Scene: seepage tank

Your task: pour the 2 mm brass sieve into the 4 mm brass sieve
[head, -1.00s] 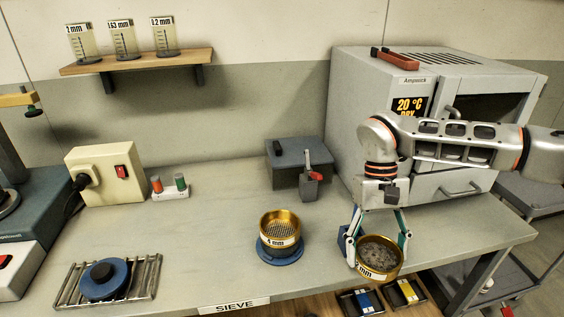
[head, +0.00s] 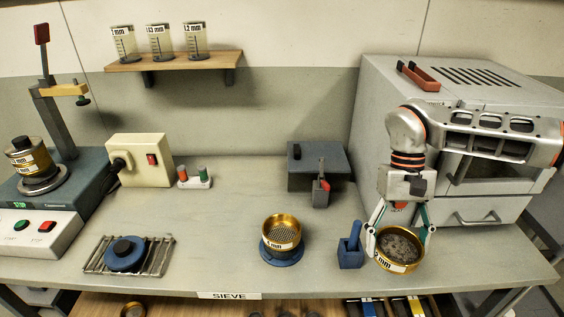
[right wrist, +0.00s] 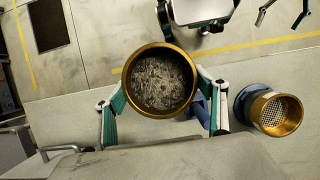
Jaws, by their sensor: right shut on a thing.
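My right gripper (head: 400,238) is shut on a brass sieve (head: 402,268) with a white label whose number is hard to read. The sieve holds grey grainy material and is roughly level near the right front of the bench. In the right wrist view the held sieve (right wrist: 128,88) sits between the two fingers. The 4 mm brass sieve (head: 283,247) stands upright on a blue round base (head: 282,257), left of the held sieve and apart from it. Its mesh looks empty. My left gripper (right wrist: 278,24) shows only at the right wrist view's top right edge, fingers apart and empty.
A blue scoop holder (head: 350,259) stands between the two sieves. A grey box (head: 305,178) stands behind, and an oven (head: 400,85) at the back right. A wire rack (head: 158,262) with a blue-based item lies left. The bench between rack and 4 mm sieve is clear.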

